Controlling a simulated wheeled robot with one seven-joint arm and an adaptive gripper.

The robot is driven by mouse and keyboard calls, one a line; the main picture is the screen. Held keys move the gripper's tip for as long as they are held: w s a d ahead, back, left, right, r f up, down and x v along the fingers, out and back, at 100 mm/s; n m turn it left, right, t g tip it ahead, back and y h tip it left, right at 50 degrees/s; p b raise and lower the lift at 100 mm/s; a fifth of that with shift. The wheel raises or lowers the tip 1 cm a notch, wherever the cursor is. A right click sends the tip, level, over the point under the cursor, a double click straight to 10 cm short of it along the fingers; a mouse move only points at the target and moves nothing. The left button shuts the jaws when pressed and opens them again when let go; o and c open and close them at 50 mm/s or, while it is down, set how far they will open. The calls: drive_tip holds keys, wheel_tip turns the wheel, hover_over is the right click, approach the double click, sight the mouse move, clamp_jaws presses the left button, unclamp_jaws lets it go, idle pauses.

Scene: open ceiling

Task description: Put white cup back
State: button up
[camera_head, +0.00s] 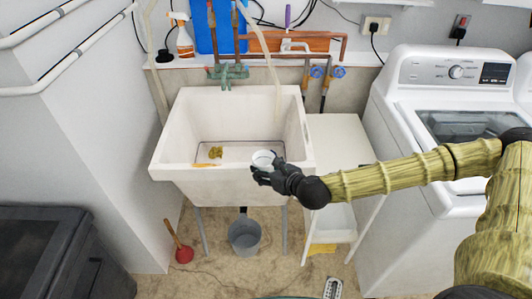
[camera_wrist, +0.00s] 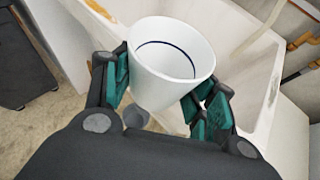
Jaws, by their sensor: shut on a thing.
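The white cup (camera_head: 263,158) is in my gripper (camera_head: 264,171), in front of the utility sink's front rim in the head view. In the wrist view the cup (camera_wrist: 168,72) is upright or slightly tilted, with its mouth open toward the camera and a dark line inside. The teal pads of my gripper (camera_wrist: 160,95) press on both sides of it. The sink (camera_head: 183,130) is large and white, and the cup hangs over or near its front edge. The exact height above the rim is hard to tell.
A yellowish lump (camera_head: 215,152) and an orange-handled item (camera_head: 204,165) lie in the sink. A white side table (camera_head: 340,140) stands between the sink and the washer (camera_head: 440,100). A grey bucket (camera_head: 245,235) and a red plunger (camera_head: 183,252) are on the floor. A spray bottle (camera_head: 184,40) stands on the ledge.

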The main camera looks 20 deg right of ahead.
drive_tip(key=s+a+f+m+h, duration=0.2)
drive_tip(key=s+f+m+h, duration=0.1)
drive_tip(key=s+f+h, duration=0.1)
drive_tip(key=shift+s+a+f+m+t, duration=0.35)
drive_tip(key=shift+s+f, duration=0.45)
drive_tip(key=shift+f, duration=0.55)
drive_tip(key=shift+a, duration=0.25)
drive_tip(key=shift+d, duration=0.1)
